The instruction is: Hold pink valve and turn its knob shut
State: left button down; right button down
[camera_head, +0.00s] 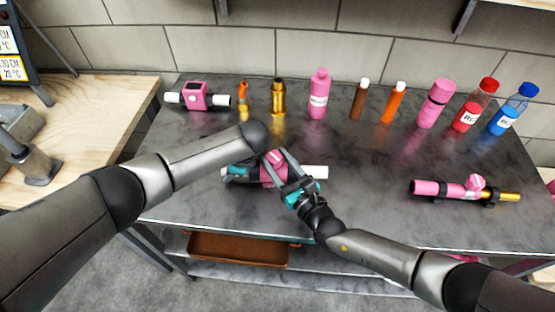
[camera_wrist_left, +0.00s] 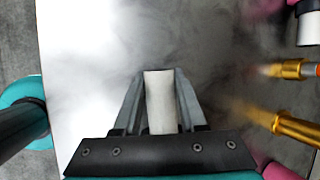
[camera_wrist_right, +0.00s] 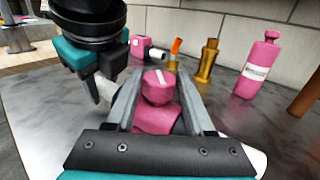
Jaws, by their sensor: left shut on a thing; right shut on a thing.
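The pink valve (camera_head: 268,176) with white pipe ends lies over the middle front of the dark table, and its white end (camera_head: 316,172) sticks out to the right. My left gripper (camera_head: 236,172) is shut on its other white pipe end, which shows between the fingers in the left wrist view (camera_wrist_left: 160,100). My right gripper (camera_head: 277,157) is shut on the round pink knob (camera_wrist_right: 158,86), one finger at each side in the right wrist view. The knob's white mark is slightly tilted there. My left forearm partly hides the valve's left side.
A pink tube with a gold end (camera_head: 440,188) lies at right. A brown tray (camera_head: 240,249) sits on the shelf below.

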jog(key=m+h, duration=0.1)
jog(key=h, duration=0.1)
jog(key=m+t+h, duration=0.2)
jog(key=m+h, duration=0.1)
jog(key=shift+s+a+h, duration=0.1)
jog(key=shift+a+h, duration=0.2)
jog(key=shift+a, duration=0.05)
jog(key=shift+a+m+t+h, duration=0.1)
jog(key=shift+m+t+h, duration=0.1)
jog(key=shift+m+h, duration=0.8)
jog(key=shift+m+t+h, duration=0.2)
jog(key=shift+m+h, duration=0.3)
jog(key=shift+h, duration=1.3)
jog(key=shift+c, duration=1.3)
grip_release()
jog(key=shift+a, duration=0.1)
